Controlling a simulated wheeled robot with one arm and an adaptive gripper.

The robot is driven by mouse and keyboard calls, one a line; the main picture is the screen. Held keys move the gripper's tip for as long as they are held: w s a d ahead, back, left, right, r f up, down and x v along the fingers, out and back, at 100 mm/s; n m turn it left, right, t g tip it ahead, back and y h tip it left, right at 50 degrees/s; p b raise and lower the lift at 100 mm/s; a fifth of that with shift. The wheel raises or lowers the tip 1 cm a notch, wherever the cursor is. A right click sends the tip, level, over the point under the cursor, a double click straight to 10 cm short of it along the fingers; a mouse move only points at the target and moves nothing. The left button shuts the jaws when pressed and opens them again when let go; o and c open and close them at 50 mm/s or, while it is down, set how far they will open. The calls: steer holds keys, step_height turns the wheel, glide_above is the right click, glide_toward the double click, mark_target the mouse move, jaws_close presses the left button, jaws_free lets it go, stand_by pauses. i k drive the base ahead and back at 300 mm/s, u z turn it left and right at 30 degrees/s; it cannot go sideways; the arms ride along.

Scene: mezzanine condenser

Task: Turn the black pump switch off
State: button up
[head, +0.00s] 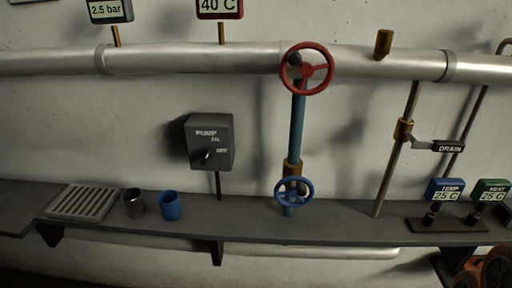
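The pump switch box (222,132) is a dark grey box on the wall, left of the middle in the head view. It bears the label PUMP, with ON above and what looks like OFF at the right. A black knob (206,156) sits low on its front face. The knob is small and dark, and I cannot tell for certain which label it points to.
A shelf (330,229) runs below the switch, bearing a metal cup (133,203), a blue cup (170,206) and a slotted tray (61,214). Right of the switch are a red handwheel (328,70), a blue handwheel (308,192) and a DRAIN lever (449,147). Nothing blocks the switch front.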

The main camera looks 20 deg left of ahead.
mark_target(207, 154)
steer(key=z, duration=0.6)
steer(key=i, duration=0.35)
steer(key=u, duration=3.1)
